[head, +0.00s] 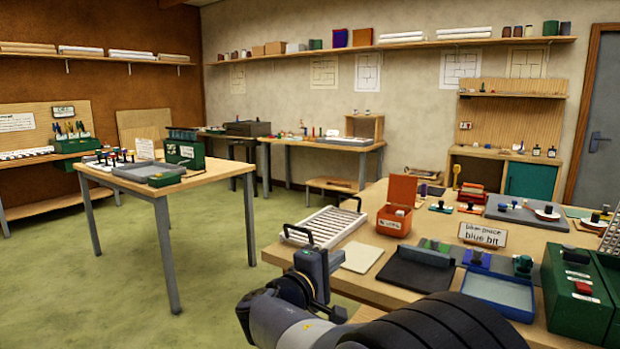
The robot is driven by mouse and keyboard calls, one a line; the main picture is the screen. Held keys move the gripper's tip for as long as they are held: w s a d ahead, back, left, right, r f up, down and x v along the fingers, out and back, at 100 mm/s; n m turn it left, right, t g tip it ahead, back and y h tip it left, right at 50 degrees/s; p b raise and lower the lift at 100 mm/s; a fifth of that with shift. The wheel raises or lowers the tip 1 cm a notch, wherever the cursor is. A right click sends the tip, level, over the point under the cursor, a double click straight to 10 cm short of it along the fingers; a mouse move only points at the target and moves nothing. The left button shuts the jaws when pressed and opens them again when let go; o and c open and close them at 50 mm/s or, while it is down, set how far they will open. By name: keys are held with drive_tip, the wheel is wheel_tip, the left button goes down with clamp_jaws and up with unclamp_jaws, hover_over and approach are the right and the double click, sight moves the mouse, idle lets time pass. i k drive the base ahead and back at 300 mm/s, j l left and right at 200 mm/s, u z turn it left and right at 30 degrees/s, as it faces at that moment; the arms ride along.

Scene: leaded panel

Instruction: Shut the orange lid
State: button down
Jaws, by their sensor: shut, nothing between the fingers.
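An orange box (394,220) stands near the left side of the workbench, with a label on its front. Its orange lid (403,189) is open and stands upright at the back of the box. Something pale shows inside, too small to tell. My gripper (318,262) is in front of the bench edge, to the left of and nearer than the box. It is apart from the lid, shut and empty. My arm covers part of the lower picture.
A white slatted rack (325,226) with dark handles lies left of the box. A green case (578,298) stands at right. Open floor (225,285) lies left.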

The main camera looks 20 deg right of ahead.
sight(402, 189)
drive_tip(key=i+j+u, duration=0.2)
drive_tip(key=i+u, duration=0.15)
drive_tip(key=i+j+u, duration=0.1)
drive_tip(key=i+u, duration=0.3)
drive_tip(key=i, duration=0.15)
drive_tip(key=i+l+u, duration=0.1)
drive_tip(key=i+u, duration=0.25)
drive_tip(key=i+z, duration=0.2)
drive_tip(key=i, duration=0.25)
drive_tip(key=i+z, duration=0.2)
drive_tip(key=i, duration=0.25)
drive_tip(key=i+j+z, duration=0.2)
drive_tip(key=i, duration=0.25)
drive_tip(key=i+j+z, duration=0.2)
drive_tip(key=i, duration=0.25)
drive_tip(key=i+l+z, duration=0.25)
drive_tip(key=z, duration=0.25)
drive_tip(key=i+z, duration=0.95)
drive_tip(key=i+j+z, duration=0.2)
drive_tip(key=i+z, duration=0.25)
drive_tip(key=i+l+z, duration=0.2)
drive_tip(key=z, duration=0.3)
drive_tip(key=i+z, duration=0.35)
drive_tip(key=z, duration=0.15)
drive_tip(key=i+z, duration=0.3)
drive_tip(key=z, duration=0.2)
drive_tip(key=i+l+z, duration=0.15)
drive_tip(key=i, duration=0.3)
